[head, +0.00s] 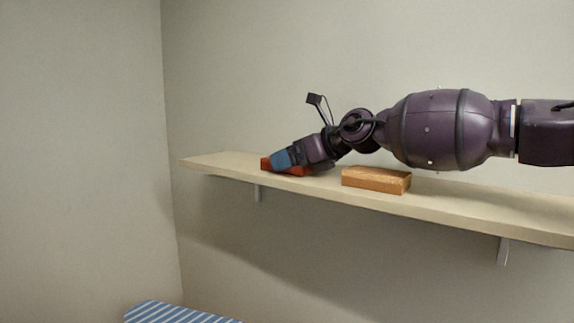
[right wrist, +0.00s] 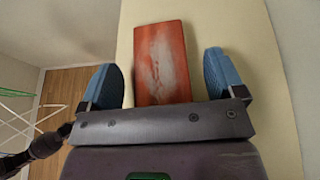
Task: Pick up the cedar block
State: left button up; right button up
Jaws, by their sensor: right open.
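A reddish block with a pale streaked grain, which looks like the cedar block (head: 298,171), lies on the shelf toward its left end. It also shows in the right wrist view (right wrist: 161,62), lying flat between the fingers. My right gripper (head: 281,160) is open around it, with one blue finger on each side. In the right wrist view the gripper (right wrist: 163,80) has a visible gap between each finger and the block. In the head view the near finger hides part of the block. My left gripper is in neither view.
The pale shelf (head: 450,205) runs along the wall on brackets. An orange-brown wooden block (head: 376,180) lies on it to the right, below my right forearm. A blue striped surface (head: 170,313) shows at the bottom.

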jog(key=c, duration=1)
jog(key=shift+r, duration=0.15)
